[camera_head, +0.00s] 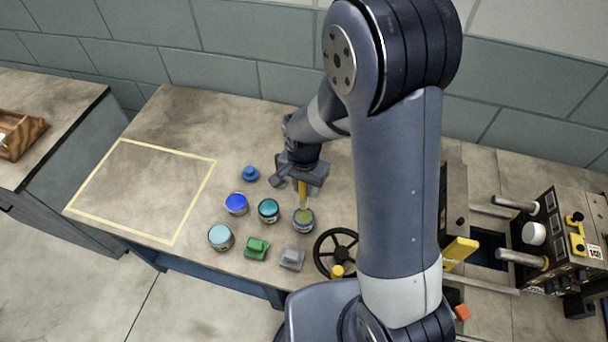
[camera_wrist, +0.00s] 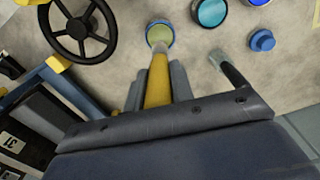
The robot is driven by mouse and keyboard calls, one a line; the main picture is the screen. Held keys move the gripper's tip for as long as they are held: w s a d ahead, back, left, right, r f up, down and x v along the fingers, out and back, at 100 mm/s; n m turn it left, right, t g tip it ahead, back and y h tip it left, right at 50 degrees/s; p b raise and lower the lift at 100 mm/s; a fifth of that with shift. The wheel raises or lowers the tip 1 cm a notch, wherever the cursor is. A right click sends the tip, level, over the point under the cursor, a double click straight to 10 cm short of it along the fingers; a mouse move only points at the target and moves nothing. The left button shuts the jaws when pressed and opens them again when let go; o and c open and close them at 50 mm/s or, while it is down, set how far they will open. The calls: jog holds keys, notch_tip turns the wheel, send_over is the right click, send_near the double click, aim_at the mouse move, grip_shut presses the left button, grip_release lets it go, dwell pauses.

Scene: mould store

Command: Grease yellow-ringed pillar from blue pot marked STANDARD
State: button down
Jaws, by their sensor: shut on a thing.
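My gripper (camera_head: 303,178) is shut on a yellow-handled tool (camera_wrist: 158,88), which points down. Its lower end is at the mouth of a blue-grey pot with olive-yellow contents (camera_head: 303,221), also in the wrist view (camera_wrist: 160,34). I cannot tell whether the tip is inside. A bright blue pot (camera_head: 236,204), a teal pot (camera_head: 268,211) and a pale turquoise pot (camera_head: 221,238) stand to the left. No STANDARD marking is readable on any pot. At the right, a horizontal grey pillar with a yellow ring at its base (camera_head: 521,258) sticks out of the machine.
A black handwheel (camera_head: 336,252) stands right of the pots. A blue lid-like piece (camera_head: 249,174), a green block (camera_head: 256,248) and a grey block (camera_head: 291,259) lie around them. A dark-handled tool (camera_wrist: 230,70) lies nearby. The yellow-outlined bench area (camera_head: 140,190) is empty.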

aim_at(304, 199)
jog(key=shift+f+b, duration=1.85)
jog(key=shift+f, duration=1)
jog(key=shift+f+b, duration=0.55)
jog(key=shift+b, duration=0.05)
jog(key=shift+r+p, duration=2.5)
jog(key=shift+r, duration=1.1)
jog(key=shift+w+f, duration=0.1)
jog(key=w+d+f+n, duration=0.2)
jog(key=w+d+n, duration=0.3)
jog(key=d, duration=0.6)
jog(key=shift+w+d+n, duration=0.4)
jog(key=shift+w, duration=0.4)
